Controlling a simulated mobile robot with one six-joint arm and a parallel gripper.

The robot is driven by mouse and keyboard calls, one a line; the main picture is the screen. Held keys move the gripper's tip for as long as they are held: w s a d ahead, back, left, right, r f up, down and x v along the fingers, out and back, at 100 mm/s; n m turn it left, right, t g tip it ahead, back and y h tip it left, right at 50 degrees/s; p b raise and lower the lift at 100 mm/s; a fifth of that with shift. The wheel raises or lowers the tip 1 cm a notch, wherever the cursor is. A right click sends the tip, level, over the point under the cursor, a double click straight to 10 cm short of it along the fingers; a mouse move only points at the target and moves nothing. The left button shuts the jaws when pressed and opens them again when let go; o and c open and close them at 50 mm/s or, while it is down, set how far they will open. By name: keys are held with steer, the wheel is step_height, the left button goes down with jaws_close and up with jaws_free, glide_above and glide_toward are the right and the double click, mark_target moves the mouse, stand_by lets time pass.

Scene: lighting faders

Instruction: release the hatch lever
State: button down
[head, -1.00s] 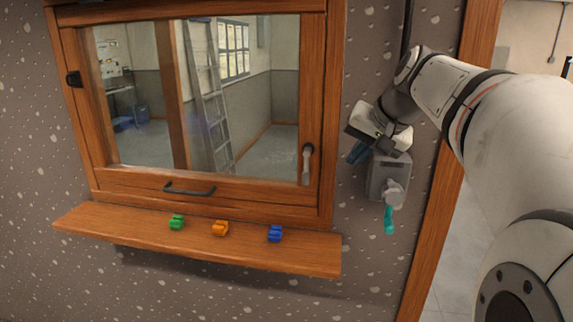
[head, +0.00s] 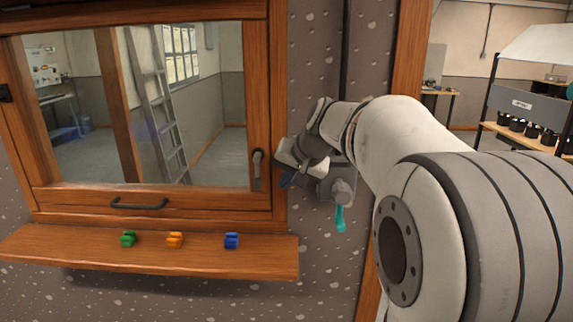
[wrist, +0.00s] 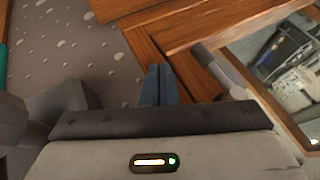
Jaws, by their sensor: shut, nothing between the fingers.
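The hatch lever (head: 258,168) is a small grey handle on the right side of the wooden window frame, hanging roughly straight down. In the wrist view the lever (wrist: 219,67) lies across the wooden frame, to the right of my fingers. My gripper (head: 286,181) is just right of the lever, beside the frame's right edge. Its blue fingers (wrist: 158,84) are shut together with nothing between them. They appear apart from the lever, with a small gap in both views.
A grey wall box (head: 336,184) with a teal-ended handle (head: 340,218) is close to my gripper's right. A dark pull (head: 139,204) is on the lower frame.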

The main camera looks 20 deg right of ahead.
mark_target(258, 172)
steer(key=shift+w+a+p, duration=0.3)
steer(key=shift+w+a, duration=0.2)
steer(key=shift+a, duration=0.4)
steer(key=shift+w+a+p, duration=0.3)
steer(key=shift+w+a, duration=0.15)
steer(key=shift+a, duration=0.4)
